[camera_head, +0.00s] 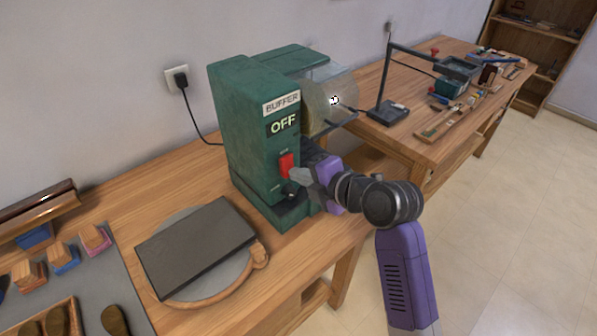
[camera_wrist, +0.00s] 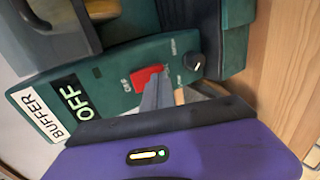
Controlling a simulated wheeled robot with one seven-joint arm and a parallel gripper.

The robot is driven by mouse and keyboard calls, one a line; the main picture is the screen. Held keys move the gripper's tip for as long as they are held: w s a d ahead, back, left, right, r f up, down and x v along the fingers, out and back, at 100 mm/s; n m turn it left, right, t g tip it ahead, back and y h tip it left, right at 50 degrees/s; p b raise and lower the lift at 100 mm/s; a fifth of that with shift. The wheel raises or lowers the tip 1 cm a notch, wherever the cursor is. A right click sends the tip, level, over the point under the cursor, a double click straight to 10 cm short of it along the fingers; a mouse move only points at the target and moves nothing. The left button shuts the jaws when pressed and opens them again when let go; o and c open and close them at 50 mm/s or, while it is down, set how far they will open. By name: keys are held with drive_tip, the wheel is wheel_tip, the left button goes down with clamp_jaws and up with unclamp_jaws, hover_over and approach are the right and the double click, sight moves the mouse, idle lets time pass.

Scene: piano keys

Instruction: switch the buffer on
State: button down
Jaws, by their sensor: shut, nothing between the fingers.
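The buffer (camera_head: 245,130) is a green machine on the wooden bench, with a "BUFFER" label and a lit display (camera_head: 284,123) reading OFF. Its red switch (camera_head: 286,163) is on the front face below the display; it also shows in the wrist view (camera_wrist: 146,76). A black knob (camera_wrist: 194,61) sits beside the switch. My gripper (camera_head: 294,174) is shut and empty, its fingertips right at the switch's lower part. In the wrist view the fingertips (camera_wrist: 156,84) overlap the switch's edge; I cannot tell whether they touch it.
A clear guard (camera_head: 330,95) covers the buffer's right side. A dark slab (camera_head: 195,245) on a round board (camera_head: 258,256) lies in front left. A second bench (camera_head: 440,130) holds a lamp (camera_head: 388,110) and tools. Open floor lies to the right.

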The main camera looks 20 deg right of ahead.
drive_tip(key=shift+w+a+f, duration=0.1)
drive_tip(key=shift+w, duration=0.15)
drive_tip(key=shift+f, duration=0.1)
